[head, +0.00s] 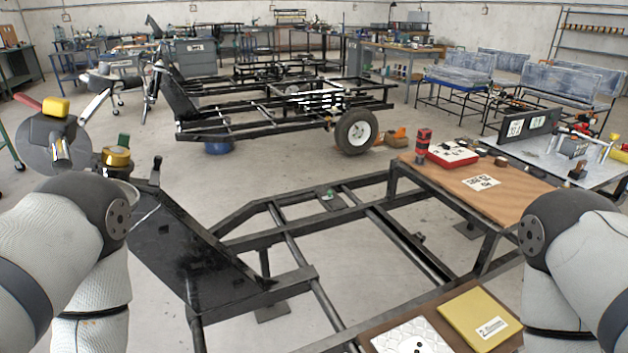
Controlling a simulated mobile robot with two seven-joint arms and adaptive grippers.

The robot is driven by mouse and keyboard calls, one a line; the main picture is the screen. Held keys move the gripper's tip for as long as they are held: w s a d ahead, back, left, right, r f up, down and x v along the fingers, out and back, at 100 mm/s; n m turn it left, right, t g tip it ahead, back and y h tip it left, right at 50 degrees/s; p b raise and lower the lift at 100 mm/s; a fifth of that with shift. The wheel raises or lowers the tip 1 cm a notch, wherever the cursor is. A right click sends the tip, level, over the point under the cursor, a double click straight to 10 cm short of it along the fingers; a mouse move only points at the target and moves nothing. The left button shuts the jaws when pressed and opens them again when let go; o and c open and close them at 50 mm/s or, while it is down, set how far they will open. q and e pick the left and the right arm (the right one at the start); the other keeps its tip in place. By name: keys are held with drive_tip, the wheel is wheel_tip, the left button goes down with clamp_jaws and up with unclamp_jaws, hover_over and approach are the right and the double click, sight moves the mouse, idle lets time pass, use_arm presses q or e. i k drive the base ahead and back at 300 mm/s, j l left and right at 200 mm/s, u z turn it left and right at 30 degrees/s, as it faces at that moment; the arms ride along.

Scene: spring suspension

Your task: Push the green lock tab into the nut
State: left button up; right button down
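A small green tab (123,140) stands up at the top of a gold, nut-like round part (117,157) at the left of the head view. I take them for the lock tab and the nut; how far the tab sits in the nut is too small to tell. A grey cylindrical piece (125,188) shows just below the gold part, partly hidden by my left arm. My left arm comes in at the lower left and my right arm at the lower right. Neither gripper's fingers can be seen.
Left of the nut is a grey disc (50,140) with red, yellow and pale pieces. A black panel (190,255) and frame rails (290,235) fill the middle. A wooden table (500,200) stands right; a yellow box (478,318) lies at the front.

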sight(124, 139)
drive_tip(key=u, duration=1.3)
